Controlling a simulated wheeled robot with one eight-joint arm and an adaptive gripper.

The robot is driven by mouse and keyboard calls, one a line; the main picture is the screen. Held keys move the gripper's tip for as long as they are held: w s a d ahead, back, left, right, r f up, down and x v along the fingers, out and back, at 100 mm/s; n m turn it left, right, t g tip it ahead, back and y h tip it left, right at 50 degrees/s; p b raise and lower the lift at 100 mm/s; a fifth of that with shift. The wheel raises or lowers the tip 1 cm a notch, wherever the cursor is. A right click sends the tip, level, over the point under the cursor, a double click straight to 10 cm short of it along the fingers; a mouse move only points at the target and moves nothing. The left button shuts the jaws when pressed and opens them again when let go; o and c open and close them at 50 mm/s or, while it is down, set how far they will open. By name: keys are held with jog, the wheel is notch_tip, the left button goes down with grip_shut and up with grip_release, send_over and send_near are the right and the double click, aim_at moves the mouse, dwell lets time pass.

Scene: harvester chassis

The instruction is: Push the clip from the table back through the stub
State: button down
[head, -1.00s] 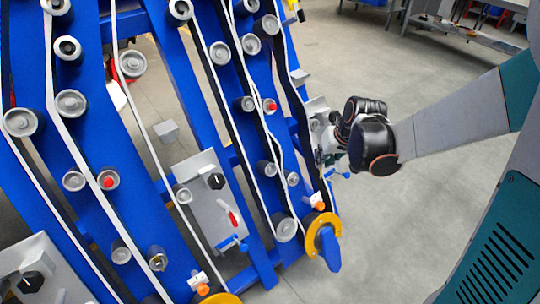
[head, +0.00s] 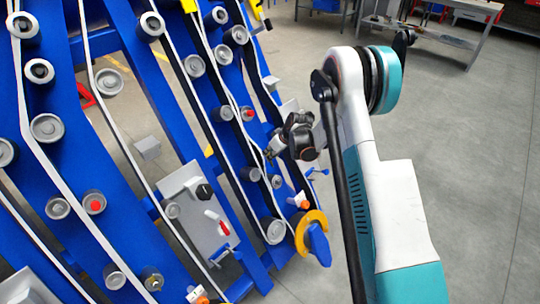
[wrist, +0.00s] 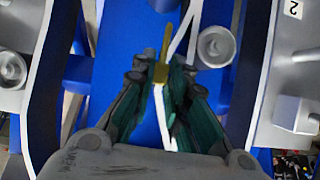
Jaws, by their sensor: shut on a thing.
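My gripper (wrist: 160,85) is shut on a small yellow-brass clip (wrist: 163,60), with its thin end pointing up, away from the fingers, in the wrist view. A grey round stub (wrist: 215,47) stands on the blue panel to the right of the clip, apart from it in the picture. In the head view my gripper (head: 272,152) is at the right part of the blue chassis, beside the rollers. The clip cannot be made out there. I cannot tell which stub is the task's one.
The blue chassis (head: 83,180) carries several grey rollers and white belts. A yellow ring with a blue handle (head: 317,237) sits at its lower right. A grey table (head: 430,32) stands at the back right. The floor at the right is clear.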

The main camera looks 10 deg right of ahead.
aim_at(275, 178)
jog(key=shift+w+f+n, duration=0.15)
jog(key=shift+w+f, duration=0.2)
jog(key=shift+f, duration=0.2)
jog(key=shift+w+f+n, duration=0.15)
jog(key=shift+w+f, duration=0.15)
jog(key=shift+f, duration=0.25)
jog(key=shift+s+d+f+b, duration=0.2)
jog(key=shift+s+f+b, duration=0.1)
jog(key=shift+f+b, duration=0.3)
jog(key=shift+s+d+f+b, duration=0.2)
jog(key=shift+s+f+b, duration=0.15)
jog(key=shift+f, duration=0.3)
jog(key=shift+s+d+f, duration=0.2)
jog(key=shift+s+f, duration=0.05)
jog(key=shift+f, duration=0.2)
jog(key=shift+s+d+f, duration=0.15)
jog(key=shift+s+f, duration=0.05)
jog(key=shift+f, duration=0.25)
jog(key=shift+f, duration=0.1)
jog(key=shift+s+d+f, duration=0.25)
jog(key=shift+s+f, duration=0.1)
jog(key=shift+f, duration=0.4)
jog(key=shift+s+d+f, duration=0.25)
jog(key=shift+s+f, duration=0.15)
jog(key=shift+f, duration=0.3)
jog(key=shift+s+d+f, duration=0.25)
jog(key=shift+s+f, duration=0.1)
jog(key=shift+f, duration=0.4)
jog(key=c, duration=1.5)
grip_release()
